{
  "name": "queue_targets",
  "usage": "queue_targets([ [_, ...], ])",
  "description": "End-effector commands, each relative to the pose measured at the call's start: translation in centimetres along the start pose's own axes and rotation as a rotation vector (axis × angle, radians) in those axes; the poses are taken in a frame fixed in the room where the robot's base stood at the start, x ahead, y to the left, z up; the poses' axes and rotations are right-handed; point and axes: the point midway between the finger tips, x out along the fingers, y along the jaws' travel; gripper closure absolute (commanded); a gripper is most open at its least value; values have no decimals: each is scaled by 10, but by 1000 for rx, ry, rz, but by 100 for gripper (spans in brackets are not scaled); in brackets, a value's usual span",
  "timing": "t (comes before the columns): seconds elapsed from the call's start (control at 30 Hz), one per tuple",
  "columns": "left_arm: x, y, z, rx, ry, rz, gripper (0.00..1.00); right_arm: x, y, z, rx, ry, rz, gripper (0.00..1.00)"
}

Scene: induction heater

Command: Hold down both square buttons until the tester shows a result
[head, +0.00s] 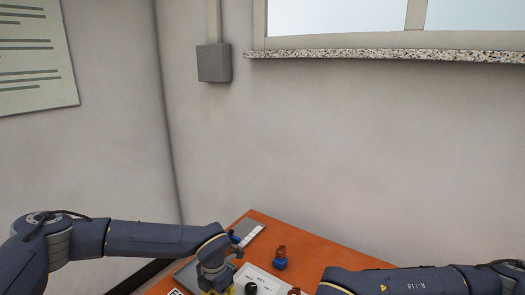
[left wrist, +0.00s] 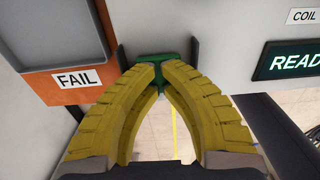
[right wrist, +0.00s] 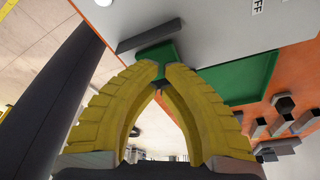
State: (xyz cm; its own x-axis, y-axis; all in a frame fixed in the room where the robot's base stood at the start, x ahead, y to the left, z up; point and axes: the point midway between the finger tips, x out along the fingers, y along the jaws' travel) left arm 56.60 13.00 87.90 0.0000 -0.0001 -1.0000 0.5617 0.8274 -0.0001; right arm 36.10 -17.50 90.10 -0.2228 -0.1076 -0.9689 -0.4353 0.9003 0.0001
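In the left wrist view a green square button (left wrist: 150,62) sits between two dark upright guards on the tester's pale housing. The yellow fingers of my left gripper (left wrist: 160,68) are closed together, their tips at the button. I cannot tell whether it is pressed in. In the right wrist view the closed tips of my right gripper (right wrist: 163,68) are at another green button (right wrist: 153,56) beside a dark guard (right wrist: 150,36). Contact there is also unclear.
A green panel or tray (right wrist: 240,77) is near the right one. In the head view, blue-and-copper parts (head: 280,258) stand on the orange table (head: 325,252). A wall rises behind.

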Motion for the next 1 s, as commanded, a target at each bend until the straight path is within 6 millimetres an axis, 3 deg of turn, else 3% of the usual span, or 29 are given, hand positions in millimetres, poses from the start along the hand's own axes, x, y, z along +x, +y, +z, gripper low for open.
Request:
queue_targets([
  [1.0, 4, 0, 0, 0, 1, 0, 100, 8, 0, -16, 0, 0, 0, 100],
])
